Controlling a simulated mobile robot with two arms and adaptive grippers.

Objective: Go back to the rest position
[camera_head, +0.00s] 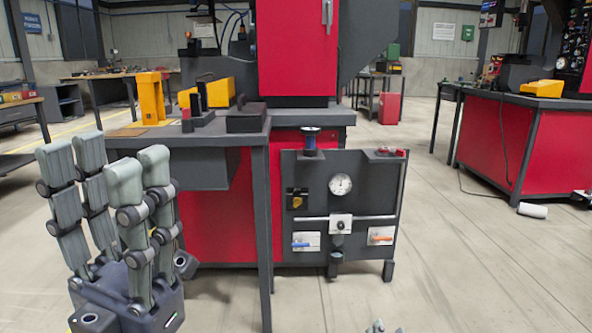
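My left gripper (105,168) stands at the lower left with its grey fingers pointing up. The fingers are spread apart with nothing between them, so it is open and empty. It is in front of the left end of the red and dark grey machine bench (215,220) and hides part of it. Only small grey tips, which seem to be my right gripper (385,327), show at the bottom edge. The rest of it is out of view, and its opening cannot be told.
A dark panel (318,188) with a gauge (340,184) and valves stands at the bench front. Yellow parts (151,98) rest on the bench top. A red workbench (520,145) stands at right, with a white cylinder (532,210) on the floor. Open floor lies between them.

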